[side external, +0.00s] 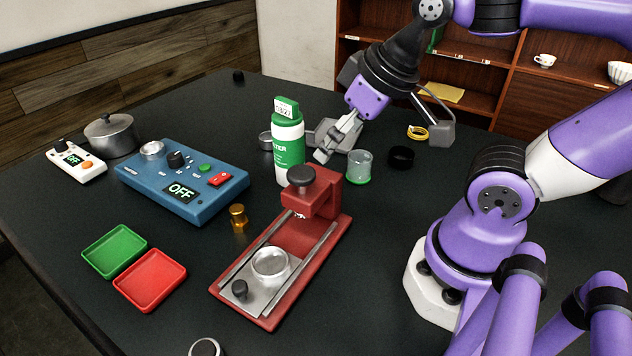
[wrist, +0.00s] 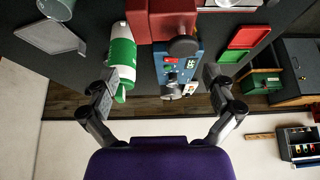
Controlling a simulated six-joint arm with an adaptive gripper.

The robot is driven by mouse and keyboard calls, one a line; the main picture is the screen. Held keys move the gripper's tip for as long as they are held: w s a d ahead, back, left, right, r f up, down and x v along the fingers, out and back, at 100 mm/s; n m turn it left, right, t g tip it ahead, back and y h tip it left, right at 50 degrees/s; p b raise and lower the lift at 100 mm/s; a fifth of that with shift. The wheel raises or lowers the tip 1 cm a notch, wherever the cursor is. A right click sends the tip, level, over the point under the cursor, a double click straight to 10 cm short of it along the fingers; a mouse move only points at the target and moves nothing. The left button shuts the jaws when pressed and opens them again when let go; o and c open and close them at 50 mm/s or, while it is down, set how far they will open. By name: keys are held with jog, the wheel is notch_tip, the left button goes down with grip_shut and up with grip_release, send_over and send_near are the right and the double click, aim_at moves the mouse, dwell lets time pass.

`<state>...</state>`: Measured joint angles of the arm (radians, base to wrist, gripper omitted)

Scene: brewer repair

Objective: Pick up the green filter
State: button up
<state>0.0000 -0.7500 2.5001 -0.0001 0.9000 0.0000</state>
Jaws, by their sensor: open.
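A clear round cup with a green base, which looks like the green filter (side external: 359,167), stands upright on the black table, right of the red press. A clear rounded thing at the top left edge of the wrist view (wrist: 58,8) may be the same cup, but it is cut off. My gripper (side external: 338,141) is open and empty, above the table behind the press and up and left of the cup, apart from it. In the wrist view my open fingers (wrist: 160,78) are spread wide, with the green and white bottle (wrist: 122,52) near the left finger.
The bottle (side external: 288,152) and red press (side external: 325,195) stand close to my gripper. A grey tray (side external: 330,133) lies behind it. A black ring (side external: 401,157) and yellow ring (side external: 418,132) lie right of the cup. The blue control box (side external: 182,180) is at left.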

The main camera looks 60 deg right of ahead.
notch_tip(320, 180, up, 4)
jog(key=n+g+y, duration=0.2)
jog(key=n+y, duration=0.1)
jog(key=n, duration=0.4)
send_over(288, 126)
jog(key=s, duration=0.1)
jog(key=d+f+n, duration=0.2)
jog(key=d+n, duration=0.1)
jog(key=d, duration=0.2)
jog(key=shift+g, duration=0.4)
jog(key=x, duration=1)
jog(key=shift+w+a, duration=0.1)
jog(key=shift+w, duration=0.1)
jog(key=shift+y, duration=0.3)
jog(key=c, duration=1.4)
